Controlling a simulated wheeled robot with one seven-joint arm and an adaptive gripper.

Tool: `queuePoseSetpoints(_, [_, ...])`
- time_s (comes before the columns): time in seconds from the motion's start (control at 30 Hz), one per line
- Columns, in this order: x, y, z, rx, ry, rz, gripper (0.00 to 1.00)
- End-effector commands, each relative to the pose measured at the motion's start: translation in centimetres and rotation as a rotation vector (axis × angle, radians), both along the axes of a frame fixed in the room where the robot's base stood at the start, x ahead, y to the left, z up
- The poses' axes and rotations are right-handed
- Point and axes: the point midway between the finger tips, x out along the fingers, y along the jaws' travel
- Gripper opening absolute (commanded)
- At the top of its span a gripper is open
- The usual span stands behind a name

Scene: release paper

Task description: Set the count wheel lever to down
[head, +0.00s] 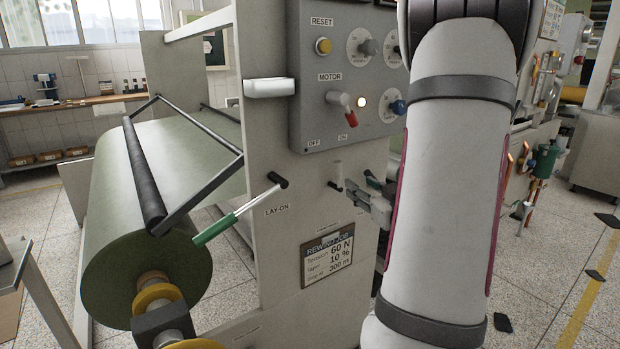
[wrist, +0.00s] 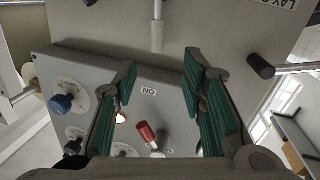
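A short pale lever (head: 338,173) on the machine's side panel, probably the count wheel lever, stands upright in the head view; I cannot read a label for it. In the wrist view, where the panel appears upside down, the pale lever (wrist: 157,32) is at the top middle, its end towards the gap between my fingers. My gripper (head: 360,187) is just right of the lever in the head view. In the wrist view my gripper (wrist: 160,62) is open, with green-padded fingers wide apart and nothing between the tips. The lever appears apart from both fingers.
The lay-on lever (head: 238,212), with its green handle, sticks out to the left. The control box (head: 345,65) with knobs and a red-tipped motor switch (head: 341,103) overhangs above. A large green roll (head: 150,230) is at left. My arm hides the panel's right part.

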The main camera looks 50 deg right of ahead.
Motion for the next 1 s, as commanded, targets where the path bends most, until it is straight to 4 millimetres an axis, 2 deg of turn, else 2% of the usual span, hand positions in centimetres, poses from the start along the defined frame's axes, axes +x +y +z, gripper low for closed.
queuePoseSetpoints(0.13, [-0.3,-0.3,-0.4,0.000,-0.027,0.006,0.38])
queuePoseSetpoints(0.27, [0.9,-0.8,-0.3,-0.002,-0.026,0.010,0.38])
queuePoseSetpoints(0.7, [8.5,-4.3,-0.3,-0.001,-0.027,0.009,0.38])
queuePoseSetpoints(1.0, [11.6,-5.7,-0.3,0.000,-0.027,0.007,0.38])
